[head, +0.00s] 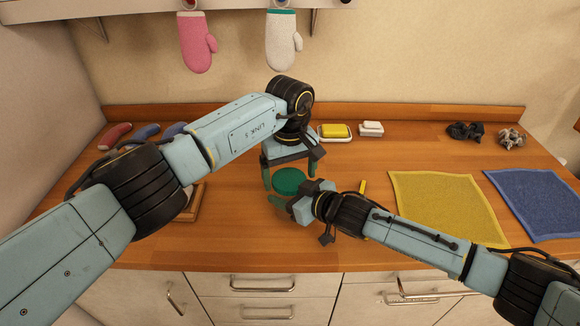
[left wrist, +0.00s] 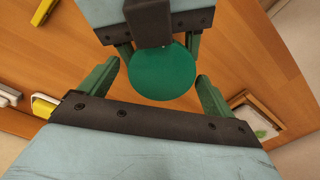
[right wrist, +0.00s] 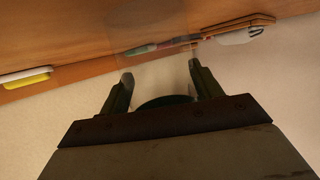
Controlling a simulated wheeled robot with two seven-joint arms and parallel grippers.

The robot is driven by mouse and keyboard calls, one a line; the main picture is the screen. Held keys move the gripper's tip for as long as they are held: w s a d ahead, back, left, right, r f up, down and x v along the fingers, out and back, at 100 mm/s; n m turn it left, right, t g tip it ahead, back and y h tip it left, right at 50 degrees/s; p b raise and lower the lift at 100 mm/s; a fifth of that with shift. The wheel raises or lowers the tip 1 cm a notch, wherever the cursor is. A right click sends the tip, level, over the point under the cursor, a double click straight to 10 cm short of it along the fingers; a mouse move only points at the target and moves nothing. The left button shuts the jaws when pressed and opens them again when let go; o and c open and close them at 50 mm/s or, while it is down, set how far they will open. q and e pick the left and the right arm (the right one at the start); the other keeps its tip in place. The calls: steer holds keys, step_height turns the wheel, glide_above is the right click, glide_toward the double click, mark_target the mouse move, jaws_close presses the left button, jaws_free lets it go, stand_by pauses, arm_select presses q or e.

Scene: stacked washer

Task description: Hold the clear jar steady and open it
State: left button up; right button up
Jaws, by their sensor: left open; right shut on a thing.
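The clear jar's round green lid (head: 288,181) shows between my grippers in the head view, and from above in the left wrist view (left wrist: 162,72). The jar's clear body shows faintly beyond the fingers in the right wrist view (right wrist: 150,38). My left gripper (head: 290,170) points down over the lid, open, with one finger on each side; in the left wrist view both fingers stand apart from the rim. My right gripper (head: 288,200) comes in from the right, low beside the lid, and is shut on the jar. Its hold is mostly hidden in the head view.
A yellow cloth (head: 445,205) and a blue cloth (head: 540,200) lie on the right. A yellow sponge on a dish (head: 335,131) and a white block (head: 370,128) stand behind. A wooden tray (head: 194,205) is partly hidden by my left arm. The counter's front centre has free room.

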arm_select(q)
steer(key=shift+c, duration=0.2)
steer(key=c, duration=1)
steer(key=n, duration=0.6)
steer(key=shift+r, duration=0.1)
steer(key=n, duration=0.7)
steer(key=shift+n, duration=0.3)
steer(key=o, duration=1)
steer(key=shift+o, duration=0.5)
steer(key=shift+s+d, duration=0.1)
steer(key=shift+s, duration=0.05)
